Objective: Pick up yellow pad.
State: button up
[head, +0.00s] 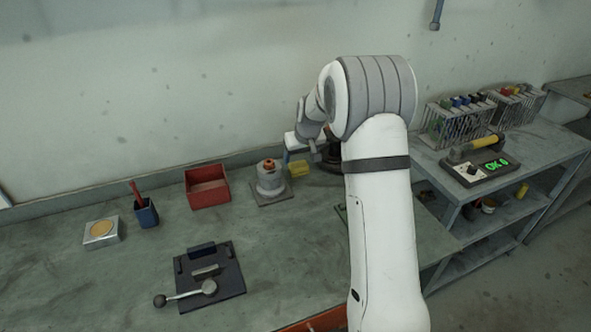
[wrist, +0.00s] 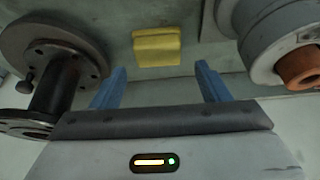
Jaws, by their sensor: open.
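The yellow pad (wrist: 157,46) is a small yellow block. In the wrist view it lies on the bench top beyond my fingertips, roughly midway between them. In the head view the pad (head: 299,168) is at the back of the bench, just right of a grey bottle-like part with an orange top. My gripper (wrist: 160,82) has its two blue fingers apart with nothing between them. In the head view my gripper (head: 299,152) is close to the pad, and my arm hides part of the bench to its right.
The grey part with the orange top (head: 270,178) stands close left of the pad. A dark flanged spool (wrist: 62,75) stands on the pad's other side. A red bin (head: 207,186), a blue cup (head: 146,213) and a dark fixture plate (head: 210,277) are farther left.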

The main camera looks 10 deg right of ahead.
aim_at(300, 166)
jog(key=x, duration=0.2)
jog(key=p+x, duration=0.1)
jog(key=x, duration=0.2)
jog(key=shift+s+d+f, duration=0.15)
jog(key=shift+s+f, duration=0.15)
jog(key=shift+f, duration=0.15)
jog(key=c, duration=0.8)
